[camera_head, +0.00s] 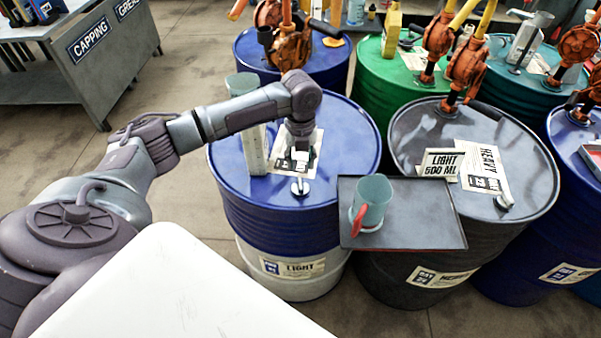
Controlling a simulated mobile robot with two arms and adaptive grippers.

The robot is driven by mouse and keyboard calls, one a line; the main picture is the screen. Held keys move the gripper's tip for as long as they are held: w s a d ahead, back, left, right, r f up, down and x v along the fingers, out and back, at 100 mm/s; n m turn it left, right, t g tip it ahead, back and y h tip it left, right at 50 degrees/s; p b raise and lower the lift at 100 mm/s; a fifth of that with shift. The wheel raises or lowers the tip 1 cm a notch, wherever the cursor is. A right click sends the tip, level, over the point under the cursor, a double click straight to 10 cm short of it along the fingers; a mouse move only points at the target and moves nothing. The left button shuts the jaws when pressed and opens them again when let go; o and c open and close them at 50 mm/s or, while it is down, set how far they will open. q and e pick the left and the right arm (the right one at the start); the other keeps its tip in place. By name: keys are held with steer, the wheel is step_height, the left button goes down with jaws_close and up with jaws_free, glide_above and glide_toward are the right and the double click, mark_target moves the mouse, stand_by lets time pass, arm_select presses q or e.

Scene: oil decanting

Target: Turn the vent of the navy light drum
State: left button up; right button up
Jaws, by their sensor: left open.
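The navy light drum (228,185) stands at the centre, with a blue top, a pale lower band and a LIGHT label (292,268). Its vent (300,187) looks like a small metal cap with a handle, near the front part of the lid. My left gripper (300,160) points down over a paper label on the lid, just behind the vent. It is open and looks apart from the vent. Its fingers are small and partly hidden by my wrist. My right gripper is out of view.
A pale upright container (255,150) stands left of my gripper. A dark tray (425,225) at the drum's right holds a teal jug (371,199) with a red handle. The dark heavy drum (530,180) is further right. Orange pumps (290,45) rise behind.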

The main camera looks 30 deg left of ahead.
arm_select(q)
steer(key=shift+r, duration=1.7)
steer(key=shift+f, duration=0.1)
